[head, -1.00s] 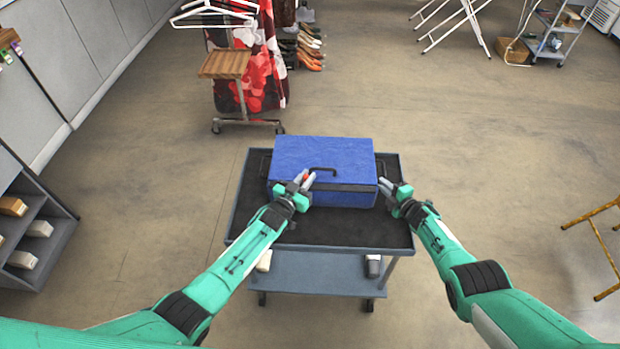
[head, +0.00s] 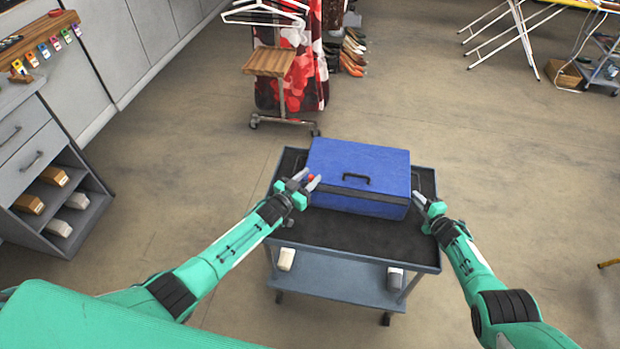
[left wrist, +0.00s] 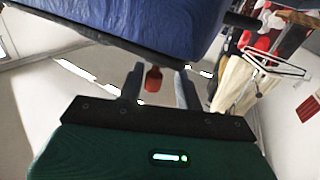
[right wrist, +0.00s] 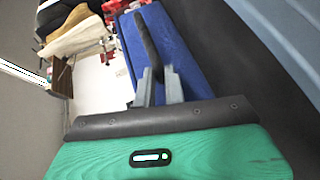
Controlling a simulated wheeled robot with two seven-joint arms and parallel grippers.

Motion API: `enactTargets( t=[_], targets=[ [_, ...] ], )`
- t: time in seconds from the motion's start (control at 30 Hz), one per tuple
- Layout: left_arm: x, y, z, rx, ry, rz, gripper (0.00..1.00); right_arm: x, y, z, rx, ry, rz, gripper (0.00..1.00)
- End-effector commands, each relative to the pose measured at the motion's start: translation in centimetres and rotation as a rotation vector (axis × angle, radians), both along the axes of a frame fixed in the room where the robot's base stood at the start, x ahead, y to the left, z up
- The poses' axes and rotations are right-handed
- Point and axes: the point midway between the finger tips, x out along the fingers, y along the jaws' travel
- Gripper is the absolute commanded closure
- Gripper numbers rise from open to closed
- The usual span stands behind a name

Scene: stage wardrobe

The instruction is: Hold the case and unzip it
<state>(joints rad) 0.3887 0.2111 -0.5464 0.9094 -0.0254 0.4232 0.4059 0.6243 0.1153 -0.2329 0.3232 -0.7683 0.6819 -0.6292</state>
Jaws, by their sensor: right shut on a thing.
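The blue case (head: 360,163) lies shut on the cart, with a dark band around its side and a black handle (head: 356,177) on top. A small red zipper pull (left wrist: 153,78) is at its near left corner. My left gripper (head: 308,178) is open there, its fingers on either side of the pull with gaps showing in the left wrist view. My right gripper (head: 420,198) is at the case's right end. In the right wrist view its fingers are shut on a dark strap-like part (right wrist: 146,38) of the case; the exact contact is partly hidden.
The case stands on a grey cart (head: 370,244) with a dark top and a lower shelf. A clothes rack with a wooden board (head: 270,62) stands behind. A drawer unit (head: 40,165) is at the left. Open floor lies to the right.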

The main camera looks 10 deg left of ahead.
Motion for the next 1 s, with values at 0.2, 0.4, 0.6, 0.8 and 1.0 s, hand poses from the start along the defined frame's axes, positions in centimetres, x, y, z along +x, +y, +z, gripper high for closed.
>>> enactTargets(
  t=[0.2,0.4,0.6,0.8,1.0],
  targets=[
    [-0.1,-0.1,0.0,0.0,0.0,-0.002,0.65,0.0,0.1,0.0,0.002,0.0,0.001,1.0],
    [-1.7,0.7,-0.1,0.0,0.001,-0.001,0.65,0.0,0.1,0.0,0.002,0.0,0.001,1.0],
    [-5.1,2.5,-0.1,0.0,0.001,-0.002,0.65,0.0,0.2,0.0,0.002,0.0,0.002,1.0],
    [-8.3,4.2,-0.1,0.0,0.002,-0.001,0.65,0.0,0.2,0.0,0.002,0.0,0.003,1.0],
    [-10.2,5.2,-0.1,0.0,0.001,0.0,0.65,0.0,0.2,0.0,0.002,0.0,0.003,1.0]
  ],
)
